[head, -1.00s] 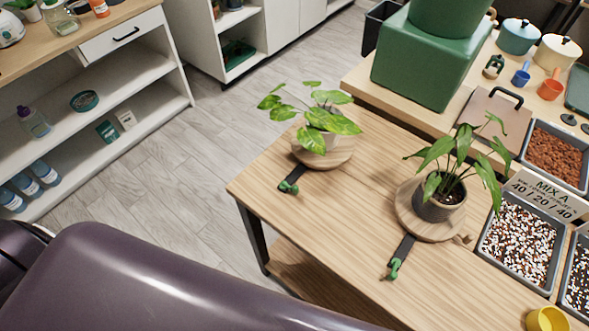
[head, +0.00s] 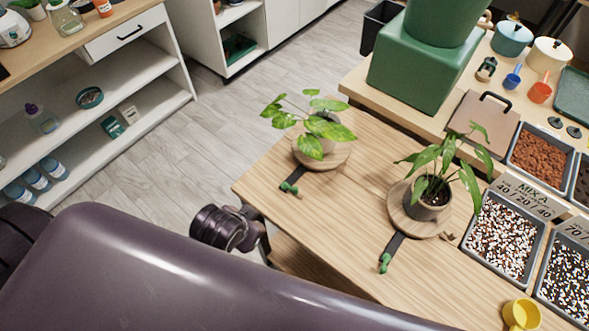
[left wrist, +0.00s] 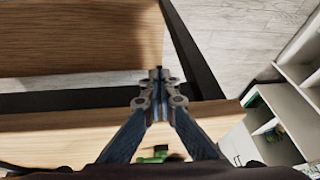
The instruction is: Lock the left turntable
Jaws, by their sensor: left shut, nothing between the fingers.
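The left turntable (head: 339,155) is a round wooden disc near the table's far left edge, bearing a pot (head: 325,143) with a variegated leafy plant. A black strip with a green knob (head: 289,187) runs from its near side. The right turntable (head: 398,212) carries a dark-leaved plant in a grey pot (head: 427,206) and has a similar green-knobbed strip (head: 385,262). My left gripper (head: 262,228) is beside the table's left edge, apart from the knob, and partly hidden by my arm. In the left wrist view its fingers (left wrist: 159,76) are shut and empty; a green piece (left wrist: 160,154) shows partly hidden between the finger links.
The wooden table (head: 350,225) has bare room between the two turntables. Soil trays (head: 500,236), a yellow cup (head: 521,314) and a green block (head: 420,70) lie to the right and back. A white shelf unit (head: 100,95) stands left across open floor.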

